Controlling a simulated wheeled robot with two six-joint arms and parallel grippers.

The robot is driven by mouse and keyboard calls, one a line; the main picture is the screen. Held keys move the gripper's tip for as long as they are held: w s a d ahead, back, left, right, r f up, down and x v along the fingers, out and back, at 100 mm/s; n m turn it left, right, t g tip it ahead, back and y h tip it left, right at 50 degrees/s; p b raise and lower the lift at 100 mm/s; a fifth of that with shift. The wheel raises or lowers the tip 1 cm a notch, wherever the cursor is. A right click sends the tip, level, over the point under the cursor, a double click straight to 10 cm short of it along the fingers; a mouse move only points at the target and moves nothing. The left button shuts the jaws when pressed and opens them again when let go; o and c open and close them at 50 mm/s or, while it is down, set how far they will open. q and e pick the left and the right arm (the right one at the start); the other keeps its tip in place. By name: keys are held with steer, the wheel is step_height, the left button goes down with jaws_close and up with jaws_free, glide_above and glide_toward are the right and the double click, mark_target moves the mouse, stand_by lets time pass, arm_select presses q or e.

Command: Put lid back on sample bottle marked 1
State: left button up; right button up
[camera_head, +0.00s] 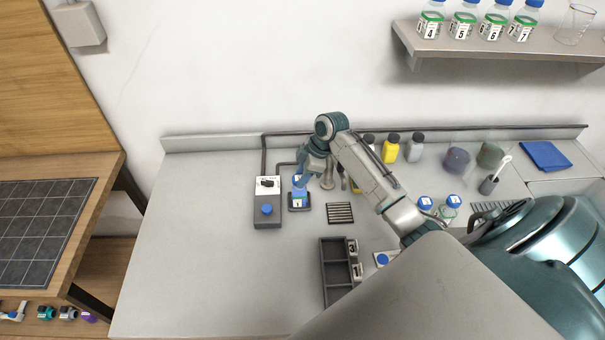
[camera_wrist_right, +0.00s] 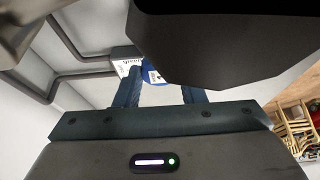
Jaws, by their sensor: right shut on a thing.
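The sample bottle marked 1 (camera_head: 297,203) stands upright on a small dark stand beside the grey control box. My right gripper (camera_head: 300,181) is directly above it, pointing down, shut on a blue lid. In the right wrist view, the blue lid (camera_wrist_right: 153,73) with a white mark sits between the fingertips of the right gripper (camera_wrist_right: 158,88), partly hidden by a dark part in front. The lid is at the bottle's mouth or just above it; I cannot tell whether they touch. My left gripper is not in view.
A grey control box (camera_head: 267,211) with a blue knob is close on the left. A dark rack (camera_head: 336,270) with bottles and a slotted drain (camera_head: 340,213) are to the right. Capped bottles (camera_head: 391,148) stand behind my arm. The counter's left part is clear.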

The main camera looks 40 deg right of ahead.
stand_by(0.5)
steer(key=shift+f+p, duration=0.15)
steer(key=shift+p, duration=0.2)
stand_by(0.4)
stand_by(0.7)
steer(key=o, duration=1.5)
steer(key=shift+r, duration=3.5)
steer(key=shift+c, duration=0.3)
